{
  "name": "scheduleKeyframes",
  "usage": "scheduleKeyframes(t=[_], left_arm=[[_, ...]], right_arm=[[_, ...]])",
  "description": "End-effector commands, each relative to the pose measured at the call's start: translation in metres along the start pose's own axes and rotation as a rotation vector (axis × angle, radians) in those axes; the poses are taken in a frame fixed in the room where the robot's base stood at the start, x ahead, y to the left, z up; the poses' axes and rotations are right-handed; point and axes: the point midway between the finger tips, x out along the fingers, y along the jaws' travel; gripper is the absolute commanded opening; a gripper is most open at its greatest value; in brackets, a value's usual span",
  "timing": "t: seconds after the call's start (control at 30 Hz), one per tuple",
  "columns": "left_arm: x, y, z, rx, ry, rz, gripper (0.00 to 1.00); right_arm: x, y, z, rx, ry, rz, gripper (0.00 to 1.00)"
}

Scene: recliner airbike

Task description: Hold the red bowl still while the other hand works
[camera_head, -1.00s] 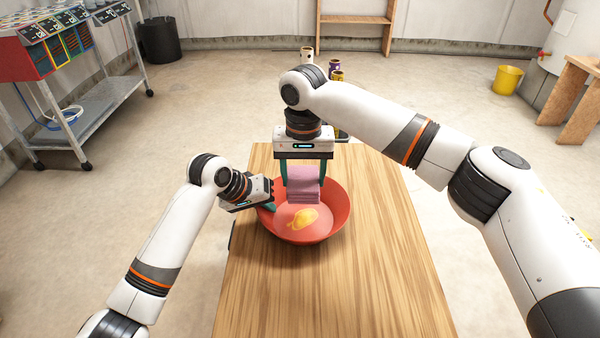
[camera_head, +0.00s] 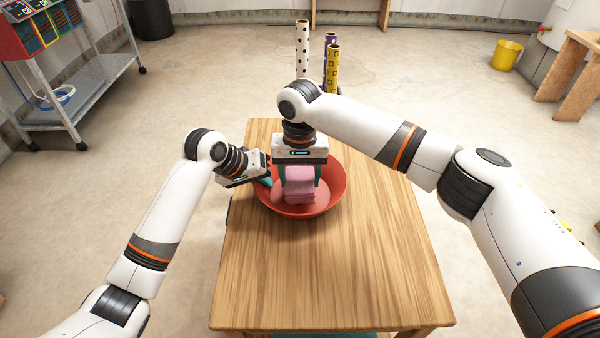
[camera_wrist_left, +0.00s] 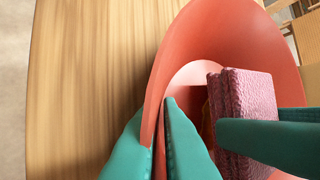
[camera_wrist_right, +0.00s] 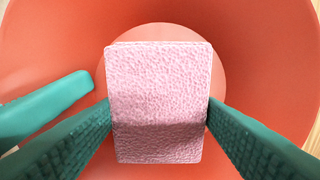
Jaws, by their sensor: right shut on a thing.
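The red bowl (camera_head: 332,193) stands upright on the wooden table, towards its far end. My left gripper (camera_head: 268,183) is at the bowl's left side. In the left wrist view its teal fingers (camera_wrist_left: 160,130) straddle the bowl wall (camera_wrist_left: 240,35), one outside and one inside, closed on it. My right gripper (camera_head: 301,180) points down into the bowl and is shut on a pink sponge block (camera_head: 300,184). In the right wrist view the sponge (camera_wrist_right: 160,95) sits between the two fingers over the bowl's floor. Whether it touches the floor I cannot tell.
The wooden table (camera_head: 330,275) is bare in front of the bowl. Patterned tubes (camera_head: 302,50) stand beyond its far edge. A metal cart (camera_head: 85,85) is at the left. A yellow bucket (camera_head: 507,55) is on the floor at the right.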

Motion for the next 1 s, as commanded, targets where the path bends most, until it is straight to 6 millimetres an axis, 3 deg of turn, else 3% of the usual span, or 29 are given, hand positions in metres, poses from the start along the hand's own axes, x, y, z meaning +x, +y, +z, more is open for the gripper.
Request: scheduleKeyframes(t=[1.0], left_arm=[[0.000,0.000,0.000,0.000,0.000,0.000,0.00]], right_arm=[[0.014,0.000,0.000,0.000,0.000,0.000,0.43]])
